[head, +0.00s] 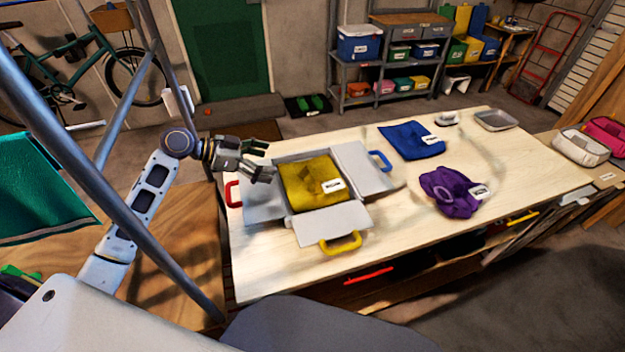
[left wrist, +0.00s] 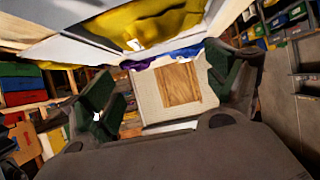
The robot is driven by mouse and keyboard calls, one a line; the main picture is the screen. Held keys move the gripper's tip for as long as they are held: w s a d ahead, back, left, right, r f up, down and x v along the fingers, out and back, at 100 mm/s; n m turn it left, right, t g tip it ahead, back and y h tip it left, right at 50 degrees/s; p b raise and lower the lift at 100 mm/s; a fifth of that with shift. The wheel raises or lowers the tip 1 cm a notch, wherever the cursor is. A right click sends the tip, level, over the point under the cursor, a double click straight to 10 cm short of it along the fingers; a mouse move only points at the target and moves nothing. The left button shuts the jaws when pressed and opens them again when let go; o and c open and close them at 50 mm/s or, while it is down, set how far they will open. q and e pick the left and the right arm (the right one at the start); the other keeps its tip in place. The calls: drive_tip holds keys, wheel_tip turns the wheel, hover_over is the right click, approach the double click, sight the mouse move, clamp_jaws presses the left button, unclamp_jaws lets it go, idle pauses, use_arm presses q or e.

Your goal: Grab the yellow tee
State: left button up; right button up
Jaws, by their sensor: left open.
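The yellow tee (head: 311,186) lies folded on a grey folding board (head: 262,209) on the pale wooden table, with a white label on it. My left gripper (head: 267,163) is open at the upper left edge of the board, close beside the tee, with nothing seen between its fingers. In the left wrist view the yellow tee (left wrist: 150,25) shows at the top, beyond the open fingers of the left gripper (left wrist: 165,95). I cannot tell how high the fingers are above the board. My right gripper is not in view.
A blue garment (head: 411,140) and a purple garment (head: 449,192) lie on the table (head: 370,245) right of the board. A grey tray (head: 496,120) is at the far right. The board's flaps have red, blue and yellow handles.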

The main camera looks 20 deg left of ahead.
use_arm(q)
approach(310, 171)
drive_tip(key=shift+w+d+f+p, duration=0.2)
drive_tip(key=shift+w+d, duration=0.1)
drive_tip(key=shift+d, duration=0.2)
drive_tip(key=shift+w+d+f+p, duration=0.15)
drive_tip(key=shift+w+d, duration=0.2)
drive_tip(key=shift+d, duration=0.2)
drive_tip(key=shift+w+d+f, duration=0.15)
drive_tip(key=shift+w+d, duration=0.05)
drive_tip(key=shift+d, duration=0.15)
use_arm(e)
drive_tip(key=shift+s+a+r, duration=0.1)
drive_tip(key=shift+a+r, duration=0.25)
use_arm(q)
drive_tip(key=shift+f, duration=0.1)
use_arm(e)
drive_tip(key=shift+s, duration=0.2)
